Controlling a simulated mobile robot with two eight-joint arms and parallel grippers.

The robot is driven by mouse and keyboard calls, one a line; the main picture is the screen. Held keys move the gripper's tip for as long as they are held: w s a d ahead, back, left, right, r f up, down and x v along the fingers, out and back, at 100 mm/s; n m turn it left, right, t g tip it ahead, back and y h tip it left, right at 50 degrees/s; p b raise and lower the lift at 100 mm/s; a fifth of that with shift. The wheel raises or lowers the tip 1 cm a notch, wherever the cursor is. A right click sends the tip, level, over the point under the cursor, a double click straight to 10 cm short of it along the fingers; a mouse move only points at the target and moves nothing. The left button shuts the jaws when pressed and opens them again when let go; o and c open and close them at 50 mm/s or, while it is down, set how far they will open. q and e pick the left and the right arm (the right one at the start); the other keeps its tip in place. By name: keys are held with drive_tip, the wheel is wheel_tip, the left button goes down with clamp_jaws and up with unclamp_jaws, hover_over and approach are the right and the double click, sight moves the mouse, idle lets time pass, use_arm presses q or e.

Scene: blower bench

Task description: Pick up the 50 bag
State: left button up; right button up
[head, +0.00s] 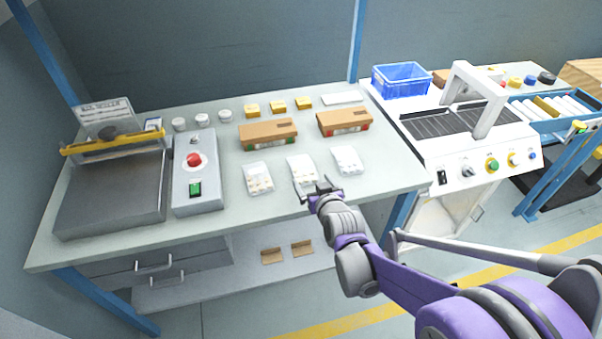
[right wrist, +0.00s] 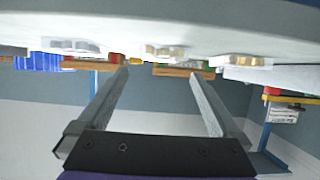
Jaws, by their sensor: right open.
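Three small clear bags with pale contents lie in a row near the bench's front edge: a left bag (head: 258,178), a middle bag (head: 302,170) and a right bag (head: 347,160). No number is readable on them, so I cannot tell which is the 50 bag. My right gripper (head: 318,189) is open and empty at the front edge, just in front of the middle bag. In the right wrist view, which is upside down, the middle bag (right wrist: 163,52) shows beyond and between the open fingers (right wrist: 158,76). My left gripper is out of view.
Behind the bags stand two brown-topped boxes (head: 268,132) (head: 345,121), with white and yellow small items further back. A grey control box (head: 197,172) and a sealer (head: 112,190) are at left. A blue crate (head: 401,79) and white machine (head: 470,150) are at right.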

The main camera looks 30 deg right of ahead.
sight(305, 173)
drive_tip(key=x, duration=0.7)
drive_tip(key=shift+a+f+b, duration=0.1)
drive_tip(key=shift+a+b, duration=0.1)
drive_tip(key=shift+b, duration=0.2)
drive_tip(key=shift+s, duration=0.1)
drive_tip(key=c, duration=1.1)
